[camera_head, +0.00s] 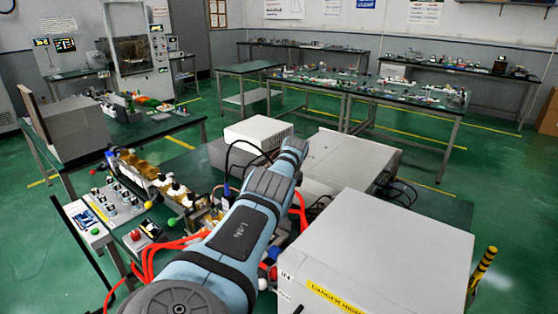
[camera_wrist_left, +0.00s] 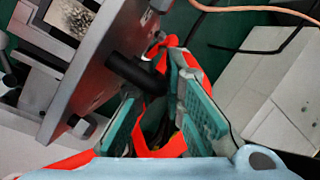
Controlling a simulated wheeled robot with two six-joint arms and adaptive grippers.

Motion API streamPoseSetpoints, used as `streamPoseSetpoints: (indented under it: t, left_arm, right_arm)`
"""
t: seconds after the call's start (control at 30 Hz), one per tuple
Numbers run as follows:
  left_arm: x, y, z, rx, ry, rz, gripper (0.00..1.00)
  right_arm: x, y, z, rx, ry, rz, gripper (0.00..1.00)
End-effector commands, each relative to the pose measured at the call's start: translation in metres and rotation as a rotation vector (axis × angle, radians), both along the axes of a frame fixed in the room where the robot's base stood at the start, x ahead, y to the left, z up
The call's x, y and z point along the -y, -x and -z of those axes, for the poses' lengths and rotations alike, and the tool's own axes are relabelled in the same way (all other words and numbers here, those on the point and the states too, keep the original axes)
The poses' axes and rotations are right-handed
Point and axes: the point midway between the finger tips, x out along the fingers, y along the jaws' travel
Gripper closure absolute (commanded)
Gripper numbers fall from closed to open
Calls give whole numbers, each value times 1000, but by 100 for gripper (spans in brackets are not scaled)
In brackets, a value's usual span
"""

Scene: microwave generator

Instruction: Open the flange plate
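In the left wrist view, a grey metal plate (camera_wrist_left: 105,62), which looks like the flange plate, stands tilted on the left. A black cylindrical handle (camera_wrist_left: 132,72) sticks out from it toward the space between my left gripper's fingers. My left gripper (camera_wrist_left: 153,82) has its teal finger pads spread apart, on either side of the handle's end. I cannot tell whether a finger touches it. In the head view my left arm reaches over the bench and hides its gripper and the plate. My right gripper is not in view.
Red hoses (camera_head: 150,255) run close to my left arm and also show behind the fingers in the wrist view (camera_wrist_left: 160,140). A large white cabinet (camera_head: 385,250) stands at the right. A white box (camera_head: 258,132) and brass waveguide parts (camera_head: 145,168) crowd the bench.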

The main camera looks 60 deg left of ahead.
Motion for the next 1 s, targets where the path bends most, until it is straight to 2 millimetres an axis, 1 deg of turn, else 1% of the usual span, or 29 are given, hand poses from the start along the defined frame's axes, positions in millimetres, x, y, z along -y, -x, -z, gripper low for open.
streamPoseSetpoints:
  t: [0.37,0.53,0.67,0.7,0.8,0.9,1.0]
  left_arm:
    - [-1,1,0,0,-1,-2,82]
    - [0,1,-12,2,-4,-9,82]
    - [10,1,-30,0,-5,1,82]
    - [14,0,-45,4,-5,0,82]
    - [25,-1,-74,5,-1,0,82]
    - [33,-1,-96,2,1,-1,82]
    - [38,-1,-108,1,1,-2,82]
  right_arm:
    - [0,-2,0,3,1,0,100]
    - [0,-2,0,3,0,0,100]
    - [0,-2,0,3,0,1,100]
    - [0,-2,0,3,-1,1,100]
    - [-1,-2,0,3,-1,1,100]
    - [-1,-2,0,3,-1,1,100]
    - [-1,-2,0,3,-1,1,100]
